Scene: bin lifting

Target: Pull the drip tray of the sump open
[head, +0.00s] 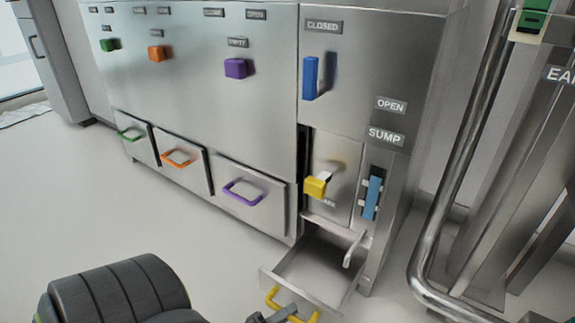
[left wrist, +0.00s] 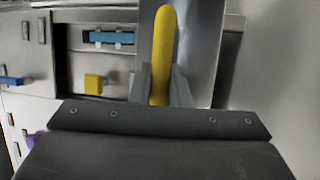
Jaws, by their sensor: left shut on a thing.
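The drip tray (head: 312,272) of the sump is a shallow, empty-looking metal tray at the bottom right of the cabinet in the head view. It stands pulled out from its opening. Its yellow bar handle (head: 290,305) is on the tray's front. My left gripper (head: 277,315) is at this handle, at the bottom edge of the head view. In the left wrist view the yellow handle (left wrist: 163,50) runs between the two fingers of the gripper (left wrist: 161,88), which is shut on it. My right gripper is not in view.
Above the tray are a yellow knob (head: 316,187), a blue sight gauge (head: 372,198) and a blue lever (head: 310,77). Closed drawers with green, orange and purple (head: 243,190) handles line the left. A metal pipe frame (head: 430,270) stands right. The floor at left is clear.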

